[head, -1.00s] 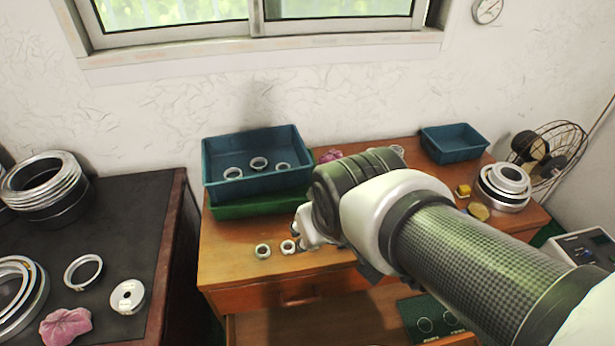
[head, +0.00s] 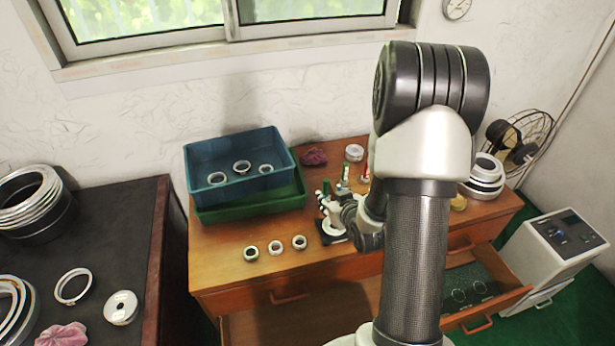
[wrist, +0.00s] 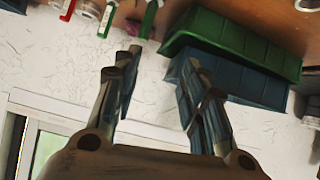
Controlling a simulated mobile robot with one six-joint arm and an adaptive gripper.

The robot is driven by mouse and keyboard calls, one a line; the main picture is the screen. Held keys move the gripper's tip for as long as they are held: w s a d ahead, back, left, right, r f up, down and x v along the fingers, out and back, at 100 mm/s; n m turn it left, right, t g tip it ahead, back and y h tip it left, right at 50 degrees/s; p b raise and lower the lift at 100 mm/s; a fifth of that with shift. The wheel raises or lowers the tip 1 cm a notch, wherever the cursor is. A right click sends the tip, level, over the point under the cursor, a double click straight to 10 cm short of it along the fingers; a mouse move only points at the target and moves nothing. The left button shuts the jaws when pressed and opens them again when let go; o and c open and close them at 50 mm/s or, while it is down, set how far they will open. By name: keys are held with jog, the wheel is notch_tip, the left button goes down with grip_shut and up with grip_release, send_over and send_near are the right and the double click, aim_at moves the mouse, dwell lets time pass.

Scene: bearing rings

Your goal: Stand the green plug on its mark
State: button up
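A green-handled plug (head: 346,172) stands upright near the back of the wooden bench, beside a red-handled one (head: 365,172). A green handle also shows at the top of the wrist view (wrist: 149,15). Another small green top (head: 326,187) shows close to my gripper; I cannot tell what it belongs to. My gripper (wrist: 162,62) is open, with nothing between its fingers in the wrist view. In the head view it is small and partly mixed with things behind it. I cannot pick out the plug's mark for certain; a dark panel with circles (head: 455,283) lies in the open drawer.
A blue bin (head: 215,192) with several rings sits in a green bin (head: 250,208) on the bench. Three small rings, including one at the middle (head: 275,248), line the front. Stacked rings (head: 485,178) stand at the right. My arm hides part of the bench.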

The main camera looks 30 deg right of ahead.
notch_tip(320, 180, down, 4)
jog(key=s+d+m+t, duration=0.1)
jog(key=s+d+t, duration=0.1)
jog(key=b, duration=0.2)
send_near(327, 186)
jog(key=shift+h, duration=0.3)
jog(key=x, duration=0.4)
jog(key=a+x, duration=0.1)
jog(key=x, duration=0.1)
jog(key=shift+s+a+f, duration=0.1)
jog(key=shift+f, duration=0.3)
jog(key=shift+d+b+x, duration=0.15)
jog(key=shift+b+x, duration=0.2)
jog(key=shift+x, duration=1.05)
jog(key=shift+d+b+x, duration=0.15)
jog(key=shift+b+x, duration=0.2)
jog(key=shift+x, duration=1.05)
jog(key=shift+r, duration=0.2)
jog(key=shift+s, duration=0.1)
jog(key=shift+c, duration=0.5)
grip_shut()
jog(key=shift+r, duration=0.1)
